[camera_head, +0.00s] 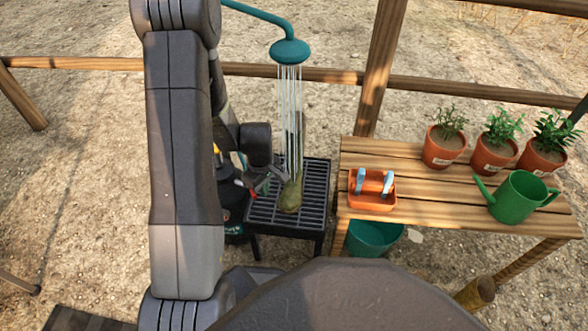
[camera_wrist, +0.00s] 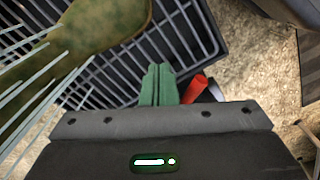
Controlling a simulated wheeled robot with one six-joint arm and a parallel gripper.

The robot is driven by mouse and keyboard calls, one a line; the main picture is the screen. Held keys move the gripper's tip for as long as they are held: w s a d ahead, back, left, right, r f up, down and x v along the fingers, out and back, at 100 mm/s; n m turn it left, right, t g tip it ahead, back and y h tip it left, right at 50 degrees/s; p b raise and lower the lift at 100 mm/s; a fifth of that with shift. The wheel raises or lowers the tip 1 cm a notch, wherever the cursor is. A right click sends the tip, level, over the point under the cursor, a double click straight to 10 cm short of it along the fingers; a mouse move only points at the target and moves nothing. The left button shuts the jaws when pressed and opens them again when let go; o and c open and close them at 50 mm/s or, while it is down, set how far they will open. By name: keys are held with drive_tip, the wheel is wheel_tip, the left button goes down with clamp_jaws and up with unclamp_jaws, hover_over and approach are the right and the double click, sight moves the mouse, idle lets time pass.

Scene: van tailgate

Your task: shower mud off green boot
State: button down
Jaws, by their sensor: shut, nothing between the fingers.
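The boot (camera_head: 291,194), olive green with brown mud patches, is on a black grate (camera_head: 262,210) under the teal shower head (camera_head: 290,51). Water streams (camera_head: 290,110) fall from the head onto it. In the wrist view the muddy boot (camera_wrist: 100,22) is at upper left, with streams crossing it. My gripper (camera_head: 276,178) is at the boot's left side in the head view. Its green fingers (camera_wrist: 158,84) are shut together and empty, with the grate behind them. A red lever-like part (camera_wrist: 195,88) shows just right of the fingers; its mount is hidden.
A wooden bench (camera_head: 420,205) at right holds several things: an orange caddy (camera_head: 372,190), a green watering can (camera_head: 517,197) and potted plants (camera_head: 445,138). A teal bucket (camera_head: 372,238) is below it. Wooden rails (camera_head: 330,75) run behind the grate.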

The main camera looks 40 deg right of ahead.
idle(0.3)
drive_tip(key=shift+w+a, duration=0.6)
drive_tip(key=shift+a, duration=0.3)
drive_tip(key=shift+w+a, duration=0.55)
drive_tip(key=shift+a, duration=0.35)
drive_tip(key=r+p, duration=0.1)
drive_tip(key=r, duration=0.1)
drive_tip(key=r+p, duration=0.3)
drive_tip(key=r, duration=0.1)
drive_tip(key=shift+s+d+r, duration=0.1)
drive_tip(key=shift+s+d, duration=0.2)
